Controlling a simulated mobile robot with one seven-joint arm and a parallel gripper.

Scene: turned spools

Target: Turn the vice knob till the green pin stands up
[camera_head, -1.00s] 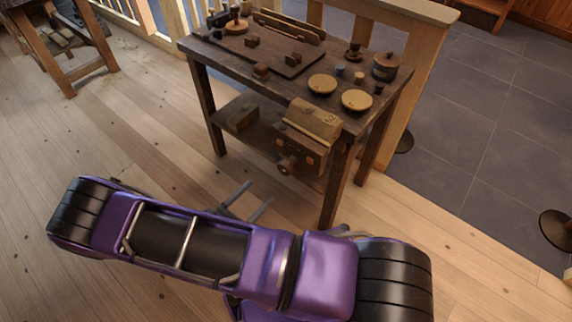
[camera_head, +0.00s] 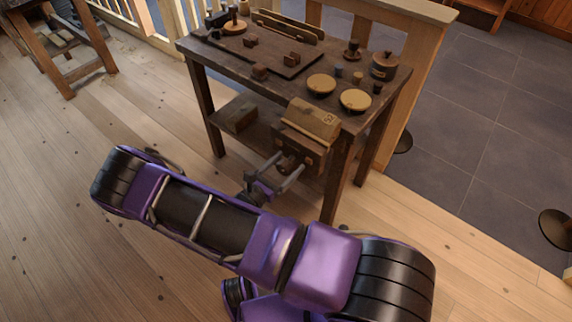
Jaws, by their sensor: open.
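The vice (camera_head: 300,143) is a dark brown block with orange-brown patches on the front edge of the workbench, below a tan wooden block (camera_head: 313,118). Its knob sits low on the front face and is mostly hidden by my gripper. My gripper (camera_head: 290,162) is open, its two grey fingers pointing at the knob's place, one on either side as seen from here. I cannot tell whether they touch it. I cannot make out the green pin.
The dark workbench (camera_head: 228,52) carries two round yellow discs (camera_head: 321,84), a lidded pot (camera_head: 385,65), small cups and a board with small blocks. A box (camera_head: 238,117) lies on its lower shelf. Bare wooden floor lies in front and to the left.

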